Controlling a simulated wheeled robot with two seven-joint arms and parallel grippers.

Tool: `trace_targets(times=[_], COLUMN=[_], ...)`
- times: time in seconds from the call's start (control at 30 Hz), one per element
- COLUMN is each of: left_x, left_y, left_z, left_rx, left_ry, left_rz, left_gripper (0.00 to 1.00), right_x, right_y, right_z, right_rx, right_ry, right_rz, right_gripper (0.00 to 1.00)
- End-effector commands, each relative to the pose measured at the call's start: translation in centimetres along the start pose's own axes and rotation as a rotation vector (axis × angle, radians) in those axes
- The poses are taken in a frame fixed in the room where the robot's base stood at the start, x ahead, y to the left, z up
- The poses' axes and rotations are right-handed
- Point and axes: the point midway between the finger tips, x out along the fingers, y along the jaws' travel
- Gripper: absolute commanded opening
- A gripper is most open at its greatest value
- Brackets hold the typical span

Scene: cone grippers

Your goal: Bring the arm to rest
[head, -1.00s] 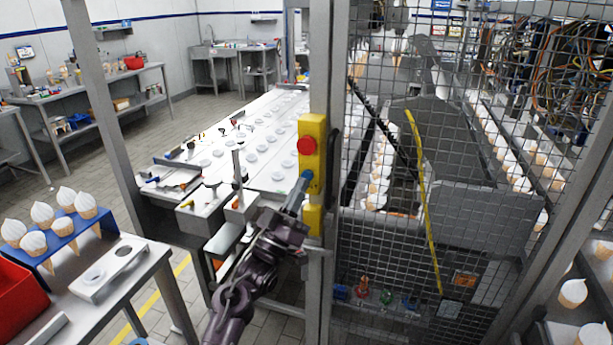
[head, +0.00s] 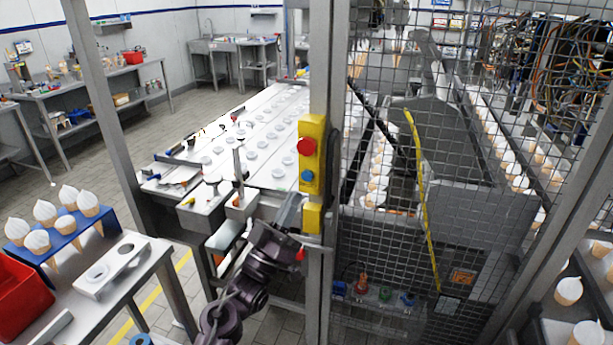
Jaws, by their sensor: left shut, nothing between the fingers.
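My left arm comes up from the bottom of the head view. Its gripper (head: 287,212) is shut and empty, just below and left of the yellow control box (head: 312,160) on the grey post. The box has a red button (head: 306,146) on top and a blue button (head: 307,176) below it. The fingertips are apart from the blue button. My right gripper is not in view.
The grey post (head: 320,70) and mesh fence (head: 470,130) stand close to the right of my left gripper. A bench with a blue cone rack (head: 66,240) and a red bin (head: 22,296) is at the lower left. A white conveyor table (head: 285,125) lies behind.

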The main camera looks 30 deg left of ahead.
Motion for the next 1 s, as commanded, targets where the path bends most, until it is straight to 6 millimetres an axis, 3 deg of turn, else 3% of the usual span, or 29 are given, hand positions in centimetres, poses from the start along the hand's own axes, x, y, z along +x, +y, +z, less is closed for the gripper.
trace_targets(times=[0.5,0.6,0.67,0.77,0.87,1.0], left_x=[0.0,-0.5,-1.3,-3.8,-8.0,-15.3], left_y=[0.0,-0.4,-0.9,-2.1,-3.3,-4.0], left_z=[0.0,1.1,3.0,7.8,14.1,22.1], left_rx=[0.0,-0.001,-0.004,-0.007,-0.004,0.01], left_ry=[-0.001,-0.024,-0.065,-0.182,-0.344,-0.585], left_rz=[0.0,-0.015,-0.039,-0.099,-0.171,-0.251], left_gripper=[0.0,0.0,0.0,0.0,0.0,0.0], right_x=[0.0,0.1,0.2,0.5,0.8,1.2], right_y=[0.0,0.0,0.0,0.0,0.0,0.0], right_z=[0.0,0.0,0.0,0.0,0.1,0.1], right_rx=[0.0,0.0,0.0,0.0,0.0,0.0], right_ry=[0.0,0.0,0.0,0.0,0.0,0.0], right_rz=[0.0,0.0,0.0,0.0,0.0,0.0], right_gripper=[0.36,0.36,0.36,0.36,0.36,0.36])
